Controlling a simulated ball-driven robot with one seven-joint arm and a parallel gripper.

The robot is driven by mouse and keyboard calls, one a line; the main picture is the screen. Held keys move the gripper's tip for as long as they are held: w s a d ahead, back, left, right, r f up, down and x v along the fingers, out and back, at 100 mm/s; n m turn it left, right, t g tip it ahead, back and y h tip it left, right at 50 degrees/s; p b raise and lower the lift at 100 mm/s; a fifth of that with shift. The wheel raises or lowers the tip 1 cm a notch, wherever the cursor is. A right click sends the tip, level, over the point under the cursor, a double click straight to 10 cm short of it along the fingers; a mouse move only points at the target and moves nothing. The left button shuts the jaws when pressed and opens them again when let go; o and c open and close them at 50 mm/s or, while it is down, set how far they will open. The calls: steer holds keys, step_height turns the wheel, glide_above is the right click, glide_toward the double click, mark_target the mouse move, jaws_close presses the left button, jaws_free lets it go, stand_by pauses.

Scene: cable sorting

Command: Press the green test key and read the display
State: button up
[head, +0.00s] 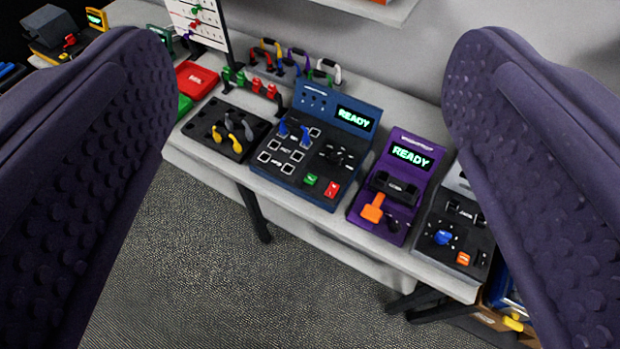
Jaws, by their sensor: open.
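A blue tester (325,97) stands on the bench, seen below and between my fingers. Its green key (311,180) is on the lower front, just left of a red key (332,189). Its display (354,118) reads "READY" in green letters. Blue plugs (293,131) stand on the tester's left side among several square sockets. My gripper (312,60) is open and empty, with one purple studded finger at each side of the view. Neither finger touches the tester, and both look well nearer to me than it.
A purple device (394,218) with an orange lever and its own "READY" display stands right of the tester. A black device (455,240) is farther right. A dark block (228,125) with yellow and grey clips lies left. Coloured cables hang behind. Open floor (215,250) lies in front.

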jaws_close()
stand_by(1.7)
